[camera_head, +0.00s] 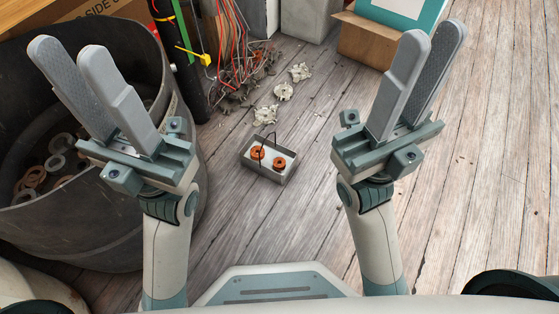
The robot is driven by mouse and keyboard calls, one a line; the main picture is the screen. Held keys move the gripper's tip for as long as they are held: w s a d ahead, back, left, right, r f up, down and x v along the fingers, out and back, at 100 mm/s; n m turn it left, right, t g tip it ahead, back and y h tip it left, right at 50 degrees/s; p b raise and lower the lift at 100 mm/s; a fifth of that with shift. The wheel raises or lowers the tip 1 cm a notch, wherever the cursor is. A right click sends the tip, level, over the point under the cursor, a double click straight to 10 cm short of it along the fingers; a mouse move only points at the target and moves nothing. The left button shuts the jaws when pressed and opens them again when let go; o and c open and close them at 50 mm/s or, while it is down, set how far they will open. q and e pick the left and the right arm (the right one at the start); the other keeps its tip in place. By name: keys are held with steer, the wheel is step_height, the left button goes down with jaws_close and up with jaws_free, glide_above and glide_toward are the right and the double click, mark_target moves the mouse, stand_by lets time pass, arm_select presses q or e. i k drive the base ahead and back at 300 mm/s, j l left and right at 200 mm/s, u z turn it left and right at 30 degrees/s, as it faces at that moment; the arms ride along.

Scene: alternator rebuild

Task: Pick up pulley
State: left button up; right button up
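A small grey open tray (287,179) stands on the wooden floor between my two arms. Inside it are two round orange-copper parts, one on the left (257,153) and one on the right (279,162), each with a dark centre. A thin dark wire or handle rises over the tray. I cannot tell which of these, if either, is the pulley. My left gripper (72,52) is open and empty, raised to the left of the tray over a dark bin. My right gripper (433,38) is open and empty, raised to the right of the tray.
The large dark bin (100,235) at left holds several rings. Behind the tray lie pale crumpled pieces (283,92) and a tangle of wires (235,75). A cardboard box (365,40) stands at the back. The floor at right is clear.

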mark_target(278, 167)
steer(key=u, duration=0.3)
steer(key=l+u, duration=0.3)
steer(key=i+l+u, duration=0.1)
steer(key=l+u, duration=0.4)
steer(key=l, duration=0.7)
steer(key=l+u, duration=0.25)
steer(key=l, duration=1.05)
steer(key=k+l, duration=0.1)
steer(key=l, duration=0.3)
